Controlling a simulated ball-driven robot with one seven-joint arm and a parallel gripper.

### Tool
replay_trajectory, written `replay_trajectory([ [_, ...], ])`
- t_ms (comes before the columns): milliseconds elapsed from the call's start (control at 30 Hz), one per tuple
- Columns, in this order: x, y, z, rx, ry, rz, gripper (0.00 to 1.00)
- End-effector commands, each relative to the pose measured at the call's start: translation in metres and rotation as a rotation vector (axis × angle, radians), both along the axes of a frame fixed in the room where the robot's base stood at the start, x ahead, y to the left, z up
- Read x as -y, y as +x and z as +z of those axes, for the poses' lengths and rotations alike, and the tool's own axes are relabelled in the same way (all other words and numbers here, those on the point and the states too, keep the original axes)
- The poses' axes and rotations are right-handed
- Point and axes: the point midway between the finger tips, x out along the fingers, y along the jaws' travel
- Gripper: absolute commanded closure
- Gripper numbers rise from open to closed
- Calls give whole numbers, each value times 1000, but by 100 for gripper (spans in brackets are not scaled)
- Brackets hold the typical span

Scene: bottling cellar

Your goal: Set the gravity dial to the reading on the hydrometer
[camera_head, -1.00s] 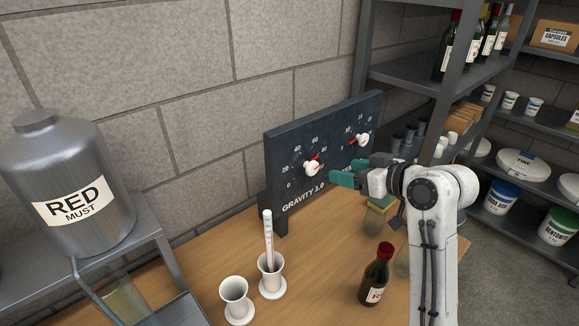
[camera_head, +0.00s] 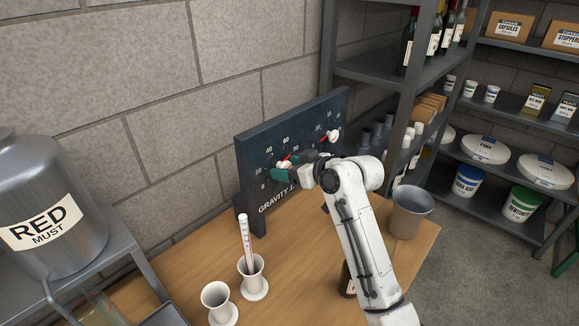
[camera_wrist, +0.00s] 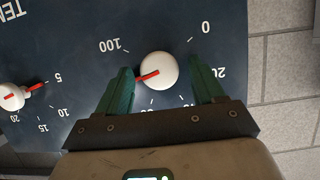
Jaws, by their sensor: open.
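The gravity dial is a white knob (camera_wrist: 158,70) with a red pointer on a dark panel (camera_head: 238,160). In the wrist view, the pointer points left and slightly down, between the 100 mark and the lower marks, toward my left finger. Some numbers there are hidden. The hydrometer (camera_head: 245,240) stands slightly tilted in a white jar (camera_head: 252,285) on the wooden bench; its reading is too small to tell. My gripper (camera_wrist: 164,88) is open, with one green finger on each side of the knob and a gap to each.
A second white knob (camera_wrist: 12,97) with a red pointer is on the same panel, by the TEM lettering. A second white jar (camera_head: 216,300) stands left of the hydrometer jar. A bottle (camera_head: 347,280) is partly behind my arm. A grey bucket (camera_head: 410,212) stands at right.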

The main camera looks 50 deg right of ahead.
Motion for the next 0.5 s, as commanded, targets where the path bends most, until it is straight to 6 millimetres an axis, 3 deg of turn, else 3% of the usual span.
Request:
replay_trajectory([
  [233, 0, 1, 0, 0, 0, 0, 32],
  [500, 0, 1, 0, 0, 0, 0, 57],
])
